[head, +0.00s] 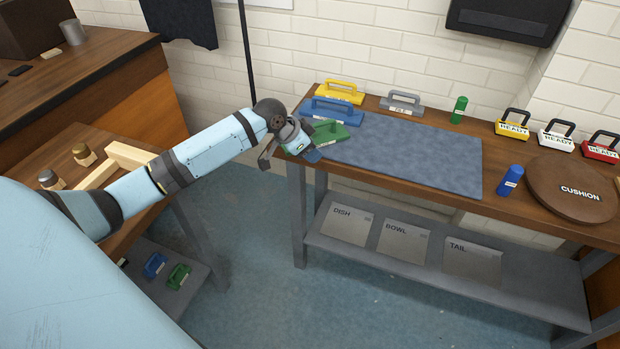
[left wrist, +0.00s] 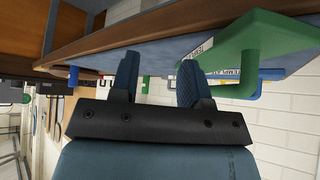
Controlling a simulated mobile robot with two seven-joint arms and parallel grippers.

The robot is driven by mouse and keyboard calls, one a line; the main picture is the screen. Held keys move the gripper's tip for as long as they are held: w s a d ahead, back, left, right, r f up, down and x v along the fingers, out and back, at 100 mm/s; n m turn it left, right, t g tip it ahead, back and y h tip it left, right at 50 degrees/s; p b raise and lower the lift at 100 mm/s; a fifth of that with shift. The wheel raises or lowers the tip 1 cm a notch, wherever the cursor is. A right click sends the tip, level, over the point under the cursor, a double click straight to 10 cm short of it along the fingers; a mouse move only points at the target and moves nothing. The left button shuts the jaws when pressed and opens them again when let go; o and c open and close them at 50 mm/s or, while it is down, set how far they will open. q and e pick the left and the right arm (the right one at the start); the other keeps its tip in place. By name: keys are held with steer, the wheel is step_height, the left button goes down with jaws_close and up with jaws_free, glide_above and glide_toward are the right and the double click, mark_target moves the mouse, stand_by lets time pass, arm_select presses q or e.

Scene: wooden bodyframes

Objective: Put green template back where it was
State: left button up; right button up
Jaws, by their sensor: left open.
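The green template (head: 331,131) lies at the left end of the wall bench, by the corner of the blue-grey mat. It also shows at the upper right of the left wrist view (left wrist: 258,45), with a white label. My left gripper (head: 305,152) is at the bench's left front corner, close to the template. In the left wrist view its two fingers (left wrist: 158,82) are apart with nothing between them. The template is beyond and to the right of the right finger; whether they touch I cannot tell. My right gripper is not in view.
Blue (head: 332,112) and yellow (head: 339,91) templates lie behind the green one, a grey one (head: 401,102) to their right. A lower shelf at left holds a blue handled piece (head: 154,265) and a green one (head: 179,276).

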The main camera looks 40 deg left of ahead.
arm_select(q)
steer(key=s+d+f+n+t, duration=0.1)
steer(key=s+d+f+t, duration=0.1)
steer(key=s+d+f, duration=1.05)
steer(key=s+d+n+t, duration=0.1)
steer(key=s+d, duration=0.3)
steer(key=s, duration=0.4)
steer(key=s+d+n+t, duration=0.1)
steer(key=s+d, duration=0.3)
steer(key=s, duration=0.3)
steer(key=shift+s+f+n+t, duration=0.3)
steer(key=shift+s+f+n, duration=0.05)
steer(key=shift+f+n, duration=0.05)
step_height(320, 180, up, 15)
steer(key=a+p, duration=0.1)
steer(key=p, duration=1.8)
steer(key=shift+s+a+y+p, duration=0.2)
steer(key=shift+s+y+p, duration=0.15)
steer(key=shift+s, duration=0.1)
